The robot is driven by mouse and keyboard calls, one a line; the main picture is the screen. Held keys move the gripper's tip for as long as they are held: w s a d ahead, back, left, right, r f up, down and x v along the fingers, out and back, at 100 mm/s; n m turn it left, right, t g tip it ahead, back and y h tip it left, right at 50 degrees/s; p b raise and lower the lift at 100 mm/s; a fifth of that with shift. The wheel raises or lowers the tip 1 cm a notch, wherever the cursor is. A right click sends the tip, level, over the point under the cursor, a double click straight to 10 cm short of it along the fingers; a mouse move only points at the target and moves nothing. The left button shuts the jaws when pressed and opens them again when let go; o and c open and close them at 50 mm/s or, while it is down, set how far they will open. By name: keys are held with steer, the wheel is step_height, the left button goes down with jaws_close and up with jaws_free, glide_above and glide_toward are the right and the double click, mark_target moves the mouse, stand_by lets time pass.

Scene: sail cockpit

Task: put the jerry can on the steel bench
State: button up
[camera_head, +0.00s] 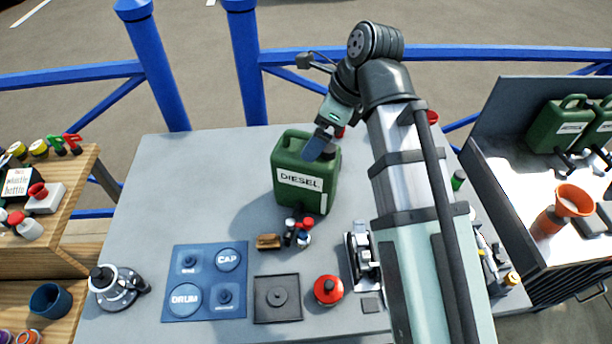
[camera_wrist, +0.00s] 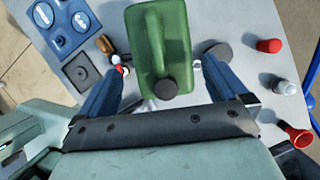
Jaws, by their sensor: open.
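The green jerry can (camera_head: 303,180) with a white DIESEL label stands upright on a grey table (camera_head: 240,150). It also shows from above in the wrist view (camera_wrist: 170,55), with its handle and dark cap. My gripper (camera_head: 318,145) is open at the can's upper right; in the wrist view the blue fingers (camera_wrist: 165,75) lie to either side of the can. I cannot tell whether they touch it. A metal-topped bench (camera_head: 500,195) with a raised back panel stands at the right, apparently the steel bench. Part of the grey table is hidden by my arm.
More green jerry cans (camera_head: 560,125) and an orange funnel (camera_head: 573,200) stand on the right bench. Small bottles (camera_head: 298,232), a red round can (camera_head: 328,290) and a blue mat (camera_head: 205,283) lie in front. The grey table's left back is clear. Blue railings (camera_head: 160,70) run behind.

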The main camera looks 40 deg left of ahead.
steer(key=shift+x, duration=2.45)
steer(key=shift+c, duration=0.4)
steer(key=shift+a+r, duration=0.1)
steer(key=c, duration=1.6)
